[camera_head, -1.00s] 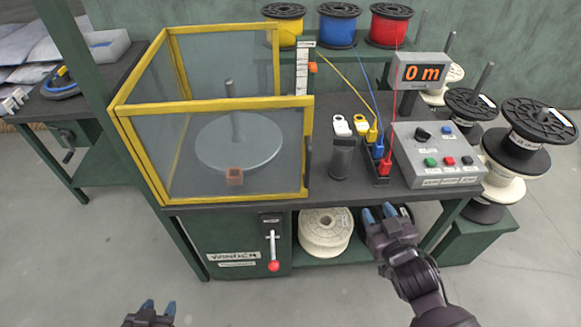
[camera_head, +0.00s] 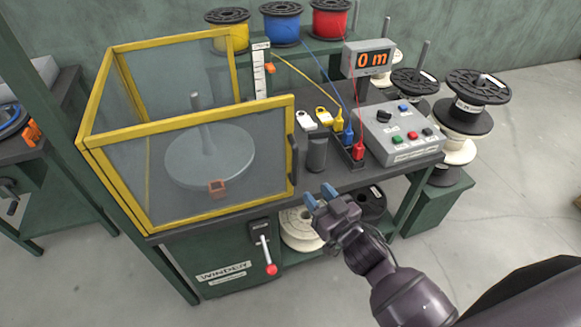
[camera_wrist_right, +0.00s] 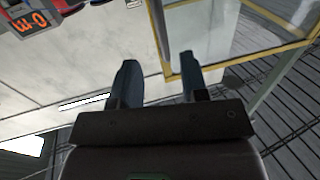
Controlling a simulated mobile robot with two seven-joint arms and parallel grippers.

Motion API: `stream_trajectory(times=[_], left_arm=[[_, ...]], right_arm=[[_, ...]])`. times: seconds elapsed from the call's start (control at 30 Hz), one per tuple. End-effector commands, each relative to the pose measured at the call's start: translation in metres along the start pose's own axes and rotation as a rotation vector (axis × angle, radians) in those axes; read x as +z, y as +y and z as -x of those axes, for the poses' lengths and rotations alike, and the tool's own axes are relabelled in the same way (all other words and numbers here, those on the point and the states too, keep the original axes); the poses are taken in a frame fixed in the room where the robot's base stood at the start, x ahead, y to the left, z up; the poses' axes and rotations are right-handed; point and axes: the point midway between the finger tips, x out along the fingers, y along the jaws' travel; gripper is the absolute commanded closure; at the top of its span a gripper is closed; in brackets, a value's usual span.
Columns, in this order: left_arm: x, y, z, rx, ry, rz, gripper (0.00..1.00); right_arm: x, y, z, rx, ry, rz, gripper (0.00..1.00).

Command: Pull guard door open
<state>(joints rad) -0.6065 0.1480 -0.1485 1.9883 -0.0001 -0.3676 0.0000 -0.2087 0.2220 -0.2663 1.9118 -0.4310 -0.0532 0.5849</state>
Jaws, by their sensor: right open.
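The guard door (camera_head: 215,207) is the clear front panel in a yellow frame on the winder's guard box. A dark upright handle (camera_head: 295,158) is on its right edge. The door stands across the front of the box; I cannot tell if it is slightly ajar. My right gripper (camera_head: 319,196) is open and empty, in front of the bench edge, below and right of the handle and apart from it. In the right wrist view, the open fingers (camera_wrist_right: 158,72) show with part of the yellow frame (camera_wrist_right: 163,38) beyond them. My left gripper is out of view.
Inside the box is a grey turntable (camera_head: 210,155) with a post. A dark cylinder (camera_head: 317,152) stands right of the handle, near the wire guides. The control box (camera_head: 402,138) is farther right. A red-knobbed lever (camera_head: 271,268) is below the door. Open floor lies in front.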

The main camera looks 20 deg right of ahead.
Motion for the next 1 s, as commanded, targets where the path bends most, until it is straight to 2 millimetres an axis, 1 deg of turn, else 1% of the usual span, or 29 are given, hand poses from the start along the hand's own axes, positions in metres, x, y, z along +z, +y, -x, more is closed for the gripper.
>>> stream_trajectory(times=[0.17, 0.4, 0.6, 0.8, 1.0], left_arm=[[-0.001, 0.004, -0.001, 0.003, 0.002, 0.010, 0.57], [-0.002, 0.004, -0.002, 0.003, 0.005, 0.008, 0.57], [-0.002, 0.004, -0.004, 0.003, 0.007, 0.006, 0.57], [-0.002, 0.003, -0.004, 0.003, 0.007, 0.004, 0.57], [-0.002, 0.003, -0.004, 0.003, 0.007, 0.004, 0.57]], right_arm=[[-0.001, 0.000, -0.019, 0.000, 0.001, -0.001, 0.59], [-0.001, 0.000, -0.057, 0.000, 0.001, -0.001, 0.59], [0.000, 0.000, -0.086, 0.000, -0.001, 0.000, 0.59], [0.001, 0.000, -0.102, 0.001, -0.001, 0.001, 0.59], [0.000, 0.000, -0.106, 0.001, -0.001, 0.000, 0.59]])
